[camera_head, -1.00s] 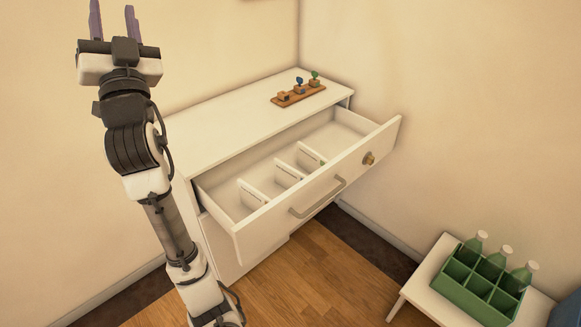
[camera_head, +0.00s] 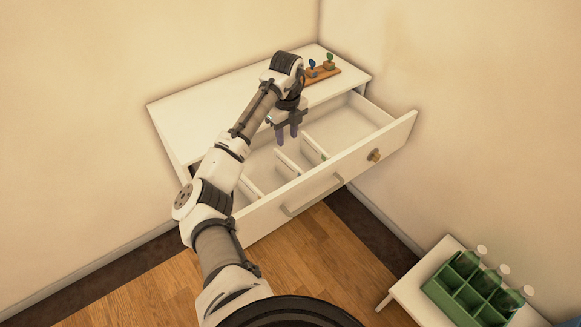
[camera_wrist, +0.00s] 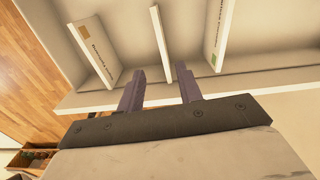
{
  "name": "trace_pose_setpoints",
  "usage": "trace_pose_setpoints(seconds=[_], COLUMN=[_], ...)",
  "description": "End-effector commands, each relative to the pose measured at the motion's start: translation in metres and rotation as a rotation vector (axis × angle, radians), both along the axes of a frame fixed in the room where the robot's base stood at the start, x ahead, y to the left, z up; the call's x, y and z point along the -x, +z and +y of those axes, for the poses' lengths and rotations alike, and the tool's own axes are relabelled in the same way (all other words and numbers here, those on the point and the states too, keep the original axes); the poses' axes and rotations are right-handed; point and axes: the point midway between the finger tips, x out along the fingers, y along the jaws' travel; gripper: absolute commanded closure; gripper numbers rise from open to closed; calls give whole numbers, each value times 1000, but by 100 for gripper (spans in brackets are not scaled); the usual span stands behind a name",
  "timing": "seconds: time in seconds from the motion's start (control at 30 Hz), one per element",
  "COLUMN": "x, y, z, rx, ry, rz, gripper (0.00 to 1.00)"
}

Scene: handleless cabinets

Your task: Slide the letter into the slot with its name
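The white drawer (camera_head: 375,142) is pulled out of the cabinet and holds several thin upright white panels. In the wrist view, a left panel (camera_wrist: 93,50) bears an orange mark and printed text, and a right panel (camera_wrist: 207,35) bears a green mark and text. The words are too small to read. A thin panel edge (camera_wrist: 158,38) appears between them. My gripper (camera_head: 287,136) points down over the drawer with its fingers apart. In the wrist view its fingers (camera_wrist: 161,80) appear on either side of that thin edge; contact cannot be told. I cannot tell which panel is the letter.
The cabinet top (camera_head: 200,112) bears a wooden board (camera_head: 322,76) with small ornaments at the back right. The drawer front has a bar handle (camera_head: 312,196) and a round brass knob (camera_head: 375,155). A low white table (camera_head: 402,298) holds a green bottle crate (camera_head: 465,292) at lower right.

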Motion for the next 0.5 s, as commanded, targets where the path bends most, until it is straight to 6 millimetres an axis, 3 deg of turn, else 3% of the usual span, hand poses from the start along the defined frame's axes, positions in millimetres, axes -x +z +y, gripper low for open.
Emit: trace_pose_setpoints(seconds=[0.3,0.5], x=[1,1], y=[-60,-75], z=[-1,-1], rx=[2,2], ry=[4,4], rz=[-1,-3], gripper=[65,65])
